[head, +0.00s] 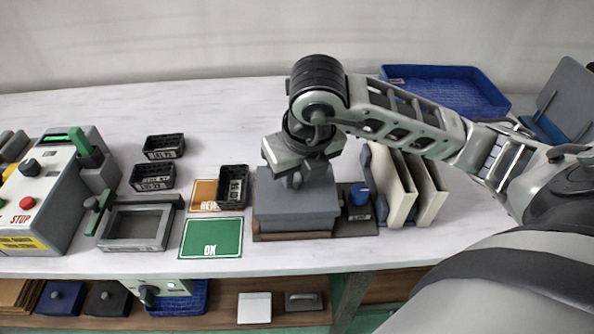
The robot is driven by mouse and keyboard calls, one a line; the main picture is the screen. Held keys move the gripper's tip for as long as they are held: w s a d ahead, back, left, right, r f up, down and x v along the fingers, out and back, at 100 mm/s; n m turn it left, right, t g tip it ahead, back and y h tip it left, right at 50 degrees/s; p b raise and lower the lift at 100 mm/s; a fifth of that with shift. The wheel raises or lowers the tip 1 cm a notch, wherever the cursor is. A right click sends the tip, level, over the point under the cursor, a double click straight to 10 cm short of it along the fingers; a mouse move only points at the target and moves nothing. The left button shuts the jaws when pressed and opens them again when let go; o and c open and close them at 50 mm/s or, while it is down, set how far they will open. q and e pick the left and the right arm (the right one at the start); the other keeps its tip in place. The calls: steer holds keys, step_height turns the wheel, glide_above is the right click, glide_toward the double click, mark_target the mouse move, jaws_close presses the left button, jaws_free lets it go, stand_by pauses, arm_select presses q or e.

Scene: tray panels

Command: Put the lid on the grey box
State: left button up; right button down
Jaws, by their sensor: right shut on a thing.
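The gripper and wrist hide the back of the lid. My left gripper is not in view.
A small unit with a blue knob (360,193) and upright cream panels (393,190) stand close right of the box. Left are a black tray (233,184), a green OK mat (211,238) and a grey control box (45,190). A blue crate (445,88) is behind.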

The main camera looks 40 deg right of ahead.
steer(key=c, duration=0.9)
jaws_free()
steer(key=shift+r+p, duration=2.4)
steer(key=shift+r, duration=1.15)
steer(key=shift+f, duration=0.1)
